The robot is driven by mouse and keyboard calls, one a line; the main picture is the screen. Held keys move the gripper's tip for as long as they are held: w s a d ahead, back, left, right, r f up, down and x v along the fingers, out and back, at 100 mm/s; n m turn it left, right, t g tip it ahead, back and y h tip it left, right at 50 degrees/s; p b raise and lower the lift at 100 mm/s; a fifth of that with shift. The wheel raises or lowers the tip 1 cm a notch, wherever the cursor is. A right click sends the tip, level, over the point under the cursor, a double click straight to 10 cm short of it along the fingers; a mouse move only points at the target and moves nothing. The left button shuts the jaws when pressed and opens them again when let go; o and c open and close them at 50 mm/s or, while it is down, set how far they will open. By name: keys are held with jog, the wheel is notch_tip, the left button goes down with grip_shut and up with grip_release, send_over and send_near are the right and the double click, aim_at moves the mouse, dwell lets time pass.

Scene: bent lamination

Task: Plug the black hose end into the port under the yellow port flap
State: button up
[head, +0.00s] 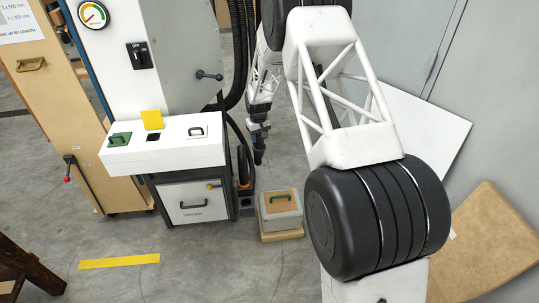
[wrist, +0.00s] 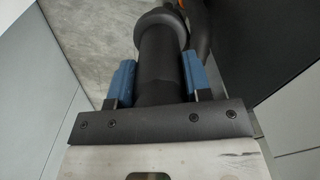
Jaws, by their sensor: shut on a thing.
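The yellow port flap (head: 152,119) stands raised on the white console at left in the head view. The dark square port (head: 153,137) shows open just in front of it. My gripper (head: 258,128) is to the right of the console, apart from it, pointing down. In the wrist view its blue fingers (wrist: 159,82) are shut on the black hose end (wrist: 160,60). The hose end (head: 259,153) hangs below the gripper in the head view. Its tip opening is not clearly visible.
The white console (head: 190,153) also carries a green flap (head: 120,139) and a white flap (head: 196,131), both lying down. A black hose (head: 241,75) hangs beside the cabinet. Grey floor is clear in front.

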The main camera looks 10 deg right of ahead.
jog(key=w+a+r, duration=0.1)
jog(key=a+r, duration=0.4)
jog(key=r, duration=0.4)
jog(key=w+a+r+n, duration=0.1)
jog(key=a+r, duration=0.3)
jog(key=r, duration=0.4)
jog(key=w+a+r, duration=0.1)
jog(key=a+r, duration=0.4)
jog(key=r, duration=0.4)
jog(key=s+a+r+n, duration=0.1)
jog(key=s+a+r, duration=0.15)
jog(key=a, duration=0.55)
jog(key=s+a+r+n, duration=0.2)
jog(key=a+r, duration=0.1)
jog(key=a, duration=0.5)
jog(key=s+a+f, duration=0.1)
jog(key=s+a, duration=0.1)
jog(key=a, duration=0.3)
jog(key=s+a+f+n, duration=0.1)
jog(key=s+a, duration=0.2)
jog(key=a, duration=0.3)
jog(key=shift+s+a+f, duration=0.3)
jog(key=shift+s+f, duration=0.05)
jog(key=shift+f, duration=0.05)
jog(key=shift+f, duration=0.1)
jog(key=shift+f, duration=2.4)
jog(key=shift+f, duration=0.5)
jog(key=shift+f, duration=0.85)
